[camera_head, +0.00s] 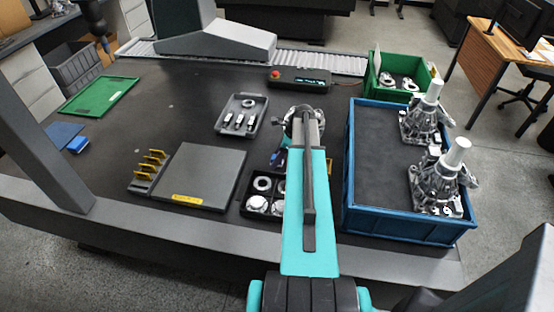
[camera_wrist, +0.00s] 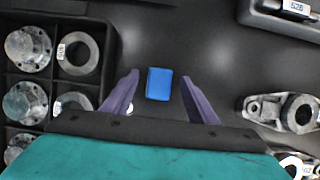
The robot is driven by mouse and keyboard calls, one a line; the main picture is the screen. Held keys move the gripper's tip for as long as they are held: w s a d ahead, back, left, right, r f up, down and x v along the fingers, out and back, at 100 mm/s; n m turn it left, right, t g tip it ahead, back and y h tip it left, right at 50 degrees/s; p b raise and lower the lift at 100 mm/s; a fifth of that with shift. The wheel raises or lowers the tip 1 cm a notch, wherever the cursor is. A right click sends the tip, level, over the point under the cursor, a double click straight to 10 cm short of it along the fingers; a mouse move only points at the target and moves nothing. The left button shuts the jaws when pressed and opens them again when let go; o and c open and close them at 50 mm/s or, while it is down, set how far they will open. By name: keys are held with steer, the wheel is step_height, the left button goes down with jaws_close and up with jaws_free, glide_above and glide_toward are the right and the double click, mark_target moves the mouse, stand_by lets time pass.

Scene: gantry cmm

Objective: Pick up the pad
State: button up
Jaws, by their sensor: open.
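A small blue block (camera_wrist: 159,84), which looks like the pad, lies on the dark table top in the wrist view. My gripper (camera_wrist: 160,77) is open above it, with one purple finger to each side of the block. The fingers look apart from it, with dark table showing on both sides. In the head view a bit of blue (camera_head: 277,158) shows just left of my arm, which hides most of the gripper there.
A black compartment tray (camera_wrist: 108,88) of metal rings and flanges is close on the left; a metal casting (camera_wrist: 262,107) lies to the right. A grey parts tray (camera_head: 222,125), a flat grey plate (camera_head: 205,165) and a blue crate (camera_head: 395,222) with castings stand around. Blue items (camera_head: 77,145) lie far left.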

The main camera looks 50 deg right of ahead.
steer(key=shift+w+a+f, duration=0.1)
steer(key=shift+w+f, duration=0.05)
steer(key=shift+f, duration=0.3)
steer(key=shift+c, duration=0.4)
steer(key=c, duration=1)
